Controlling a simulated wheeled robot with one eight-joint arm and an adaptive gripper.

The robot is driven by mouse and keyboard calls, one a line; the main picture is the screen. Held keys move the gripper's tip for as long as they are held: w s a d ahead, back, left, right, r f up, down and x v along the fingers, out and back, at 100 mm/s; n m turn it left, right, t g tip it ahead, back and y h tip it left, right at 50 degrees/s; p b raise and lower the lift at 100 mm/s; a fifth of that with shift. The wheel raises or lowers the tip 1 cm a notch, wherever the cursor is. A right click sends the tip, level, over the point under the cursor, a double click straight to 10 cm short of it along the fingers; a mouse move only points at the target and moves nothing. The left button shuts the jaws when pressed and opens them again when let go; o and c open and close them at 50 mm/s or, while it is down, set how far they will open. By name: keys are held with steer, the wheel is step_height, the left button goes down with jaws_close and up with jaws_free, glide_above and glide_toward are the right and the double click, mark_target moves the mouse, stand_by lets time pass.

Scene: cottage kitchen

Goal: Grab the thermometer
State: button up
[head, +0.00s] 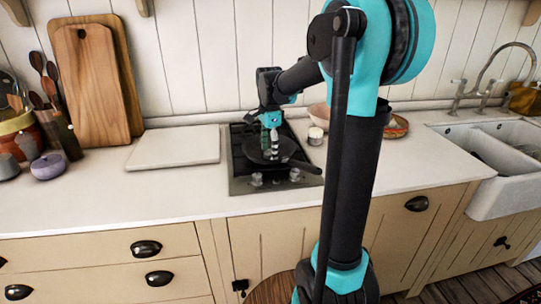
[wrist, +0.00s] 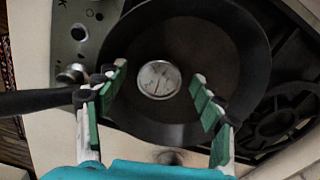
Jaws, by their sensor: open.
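The thermometer (wrist: 159,80) shows in the wrist view as a round white dial with a metal rim, lying in a dark frying pan (wrist: 215,50). My gripper (wrist: 160,88) is open, with its green-padded fingers on either side of the dial and apart from it in the picture. I cannot tell how far above the dial the fingertips are. In the head view my gripper (head: 270,152) points down over the pan (head: 297,157) on the hob.
The pan sits on a small black hob (head: 240,170) set in the white counter. A pale board (head: 175,147) lies to its left. A small jar (head: 315,136), a bowl and a plate (head: 396,127) stand to its right. The sink (head: 500,165) is far right.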

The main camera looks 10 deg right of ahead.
steer(key=shift+c, duration=0.2)
steer(key=c, duration=1.3)
steer(key=shift+r, duration=0.1)
steer(key=shift+c, duration=0.2)
